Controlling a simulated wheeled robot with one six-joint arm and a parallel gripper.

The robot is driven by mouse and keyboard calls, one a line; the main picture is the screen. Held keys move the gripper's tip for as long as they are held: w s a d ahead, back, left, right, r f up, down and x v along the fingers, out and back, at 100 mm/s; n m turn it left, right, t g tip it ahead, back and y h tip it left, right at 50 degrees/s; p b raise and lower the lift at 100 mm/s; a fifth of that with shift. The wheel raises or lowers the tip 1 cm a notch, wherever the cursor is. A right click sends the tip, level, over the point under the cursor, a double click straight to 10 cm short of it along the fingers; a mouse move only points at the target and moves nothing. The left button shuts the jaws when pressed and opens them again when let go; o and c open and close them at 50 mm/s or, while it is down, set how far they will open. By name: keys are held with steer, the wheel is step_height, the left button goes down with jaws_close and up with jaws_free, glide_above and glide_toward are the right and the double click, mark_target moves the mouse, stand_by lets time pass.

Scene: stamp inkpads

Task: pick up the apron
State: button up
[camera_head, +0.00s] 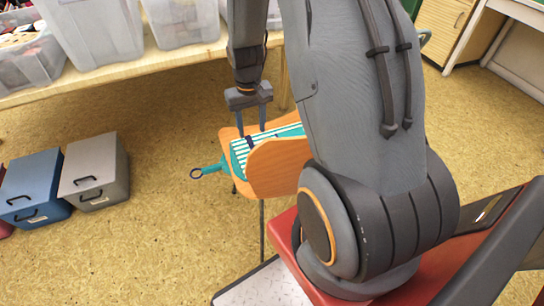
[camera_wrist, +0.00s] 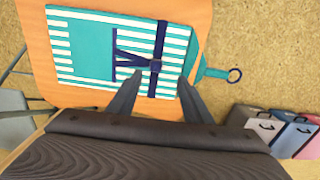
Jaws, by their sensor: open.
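The apron (camera_wrist: 88,50) is teal with white stripes and dark blue straps. It lies flat on the seat of an orange chair (camera_wrist: 30,72), and a teal strap end with a dark ring (camera_wrist: 235,75) hangs over the seat's edge. In the head view the apron (camera_head: 240,152) is partly hidden by the chair's backrest and my arm. My gripper (camera_wrist: 158,88) is open and empty, with its fingers apart over the striped part near the dark straps. In the head view my gripper (camera_head: 250,132) points down at the apron. I cannot tell whether the fingertips touch the cloth.
A wooden table (camera_head: 185,58) with clear plastic bins (camera_head: 95,30) stands behind the chair. A blue box (camera_head: 35,185) and a grey box (camera_head: 95,172) stand on the floor at left. The chair's backrest (camera_head: 275,168) rises close to my gripper.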

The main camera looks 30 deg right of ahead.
glide_above(255, 149)
steer(key=f, duration=0.4)
steer(key=shift+w+d+f+b, duration=0.2)
steer(key=shift+w+b, duration=0.05)
steer(key=shift+b, duration=0.15)
steer(key=shift+s+a+f, duration=0.1)
steer(key=shift+f, duration=1.65)
steer(key=shift+s+a+f, duration=0.1)
steer(key=shift+f, duration=1.6)
jaws_close()
